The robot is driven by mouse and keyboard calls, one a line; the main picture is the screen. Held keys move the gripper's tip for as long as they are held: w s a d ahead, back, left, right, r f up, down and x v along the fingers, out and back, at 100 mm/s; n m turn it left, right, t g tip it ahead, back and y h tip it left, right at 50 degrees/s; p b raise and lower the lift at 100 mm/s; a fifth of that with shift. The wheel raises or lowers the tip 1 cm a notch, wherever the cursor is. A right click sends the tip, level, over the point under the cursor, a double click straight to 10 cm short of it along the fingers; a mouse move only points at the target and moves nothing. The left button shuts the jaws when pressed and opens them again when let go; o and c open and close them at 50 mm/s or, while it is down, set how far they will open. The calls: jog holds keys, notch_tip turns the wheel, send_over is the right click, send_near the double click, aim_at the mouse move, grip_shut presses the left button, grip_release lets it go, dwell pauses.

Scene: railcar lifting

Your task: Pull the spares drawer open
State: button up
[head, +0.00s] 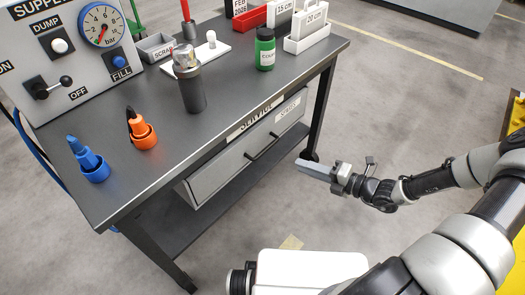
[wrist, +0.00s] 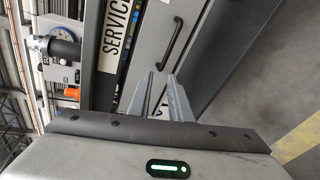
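The spares drawer (head: 225,170) has a light grey front under the workbench top, with a white label (head: 288,107) at its right end. The handle also shows in the wrist view (wrist: 171,45), slanting just beyond the fingertips. My gripper (head: 298,164) is in front of the drawer, to the right of the handle, apart from it. In the wrist view my gripper (wrist: 160,76) has its two grey fingers spread with nothing between them.
The workbench (head: 150,185) carries an orange marker cup (head: 143,137), a blue one (head: 95,168), a dark cylinder (head: 190,92) and a green jar (head: 265,50). A table leg (head: 322,110) stands right of the drawer. The floor (head: 400,95) beyond is clear.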

notch_tip(320, 180, down, 2)
jog(key=w+f+m+t, duration=0.1)
jog(key=m, duration=0.2)
jog(key=b, duration=0.4)
send_near(267, 148)
jog(key=shift+m+t+h, duration=0.3)
jog(key=x, duration=1)
jog(key=shift+s+a+f, duration=0.1)
jog(key=shift+a+f, duration=0.1)
jog(key=shift+f, duration=0.1)
grip_shut()
